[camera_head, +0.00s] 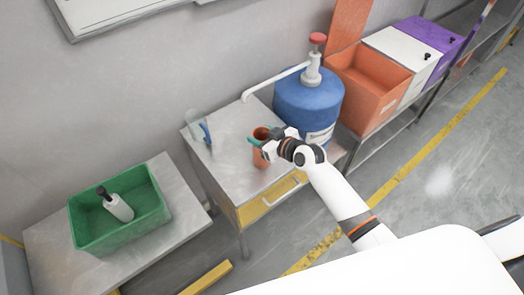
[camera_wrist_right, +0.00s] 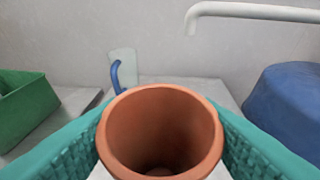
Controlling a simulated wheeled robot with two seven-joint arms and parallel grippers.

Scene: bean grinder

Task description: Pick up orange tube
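The orange tube (camera_head: 261,157) is an open-topped, cup-like cylinder standing upright near the front of the metal-topped table (camera_head: 228,122). In the right wrist view the tube (camera_wrist_right: 160,130) fills the lower middle, and I look down into its empty mouth. My right gripper (camera_head: 259,142) reaches in from the right, with its teal finger pads on either side of the tube's upper part. In the wrist view the pads meet the tube's outline on both sides. Whether they press on it is not clear. My left gripper is out of view.
A blue tank (camera_head: 308,105) with a white spout (camera_head: 272,82) stands close right of the gripper. A clear vessel with a blue handle (camera_head: 206,131) is at the table's back left. A green bin (camera_head: 120,208) holds a white bottle (camera_head: 119,207). An orange bin (camera_head: 367,87) is at right.

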